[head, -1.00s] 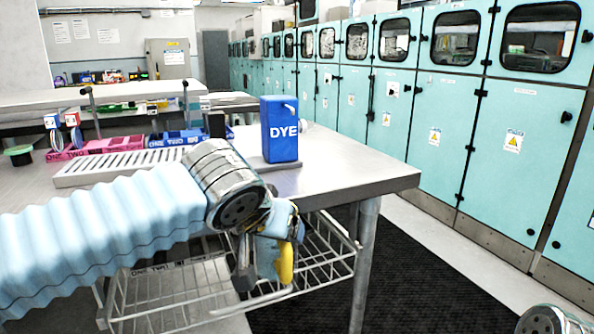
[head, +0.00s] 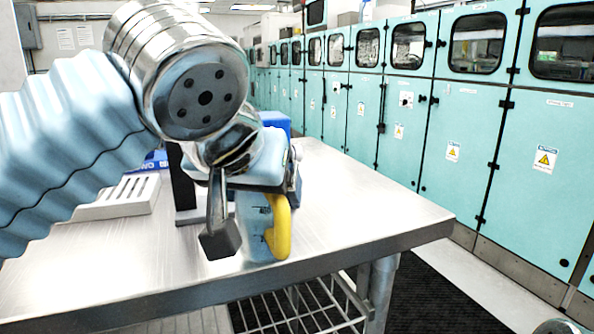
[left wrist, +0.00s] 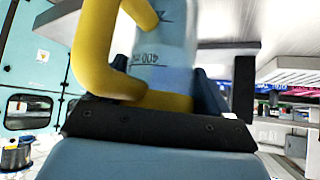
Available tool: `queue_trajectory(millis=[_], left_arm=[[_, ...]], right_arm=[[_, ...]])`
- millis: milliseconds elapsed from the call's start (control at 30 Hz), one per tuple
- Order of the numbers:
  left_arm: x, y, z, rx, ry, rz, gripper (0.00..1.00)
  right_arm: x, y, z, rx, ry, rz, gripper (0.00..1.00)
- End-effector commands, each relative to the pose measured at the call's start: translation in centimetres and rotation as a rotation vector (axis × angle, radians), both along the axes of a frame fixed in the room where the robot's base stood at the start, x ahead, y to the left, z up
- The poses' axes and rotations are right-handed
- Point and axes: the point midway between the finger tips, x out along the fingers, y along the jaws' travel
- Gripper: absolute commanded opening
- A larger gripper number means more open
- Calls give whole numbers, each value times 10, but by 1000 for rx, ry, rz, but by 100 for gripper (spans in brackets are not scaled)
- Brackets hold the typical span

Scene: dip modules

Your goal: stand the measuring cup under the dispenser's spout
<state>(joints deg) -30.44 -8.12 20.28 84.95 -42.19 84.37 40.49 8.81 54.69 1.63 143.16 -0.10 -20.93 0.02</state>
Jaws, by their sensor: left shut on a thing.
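The measuring cup (head: 252,232) is clear bluish with a yellow handle (head: 279,228). My left gripper (head: 257,207) is shut on it and holds it over the front part of the steel table; I cannot tell whether its base touches the top. In the left wrist view, the cup (left wrist: 165,45) shows a 400 mark and its handle (left wrist: 92,50) beside the dark finger. A blue box (head: 276,122), marked DYE earlier, is mostly hidden behind my left wrist. A dark upright with a flat foot (head: 190,216) stands left of the cup, perhaps part of the dispenser. No spout shows.
The steel table (head: 350,205) is clear to the right of the cup, up to its right edge. A slotted light tray (head: 118,198) lies at left. A wire basket (head: 300,306) hangs below. Teal cabinets (head: 480,150) line the right side.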

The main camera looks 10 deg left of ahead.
Motion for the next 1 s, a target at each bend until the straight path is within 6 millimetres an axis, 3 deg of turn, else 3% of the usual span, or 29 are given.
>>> queue_trajectory(millis=[100, 367, 567, 967, 1000], left_arm=[[28, 0, 2, 0, 1, 1, 40], [52, 1, 1, 1, -1, 1, 40], [84, 1, 1, 1, 0, 2, 40], [85, 1, -10, 0, -1, 0, 40], [85, 1, -9, 0, -1, 0, 84]], right_arm=[[0, 0, 6, 1, -1, 1, 43], [0, 0, 9, 1, 0, 1, 43], [0, 1, 15, 2, 0, 2, 43], [0, 0, 10, 1, 0, 2, 43], [0, 0, 11, 1, 0, 2, 43]])
